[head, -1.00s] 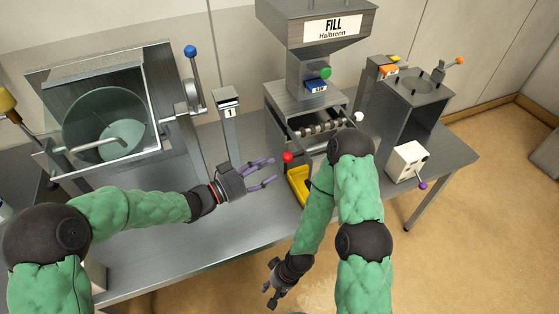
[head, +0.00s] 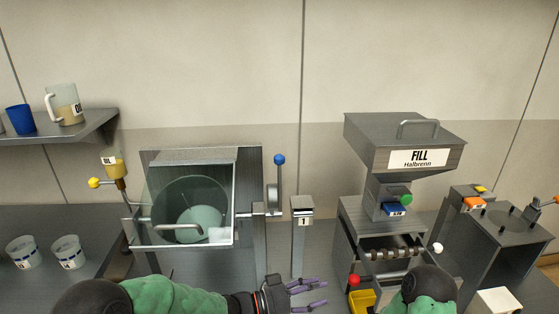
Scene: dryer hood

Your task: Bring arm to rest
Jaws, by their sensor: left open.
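My left gripper (head: 308,294) is at the bottom middle of the head view, at the end of my green left arm. Its purple fingers are apart with nothing between them, pointing right toward the filling station. My right arm shows only as a dark joint and some green at the bottom edge, in front of the filling station. My right gripper is outside the picture.
A machine with a round drum (head: 190,208) and blue-knobbed lever (head: 279,160) stands left of a numbered post (head: 301,218). The FILL hopper (head: 405,143) stands right, above rollers and a yellow tray (head: 362,299). A shelf (head: 90,124) holds a jug (head: 64,103). Cups (head: 68,252) stand below.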

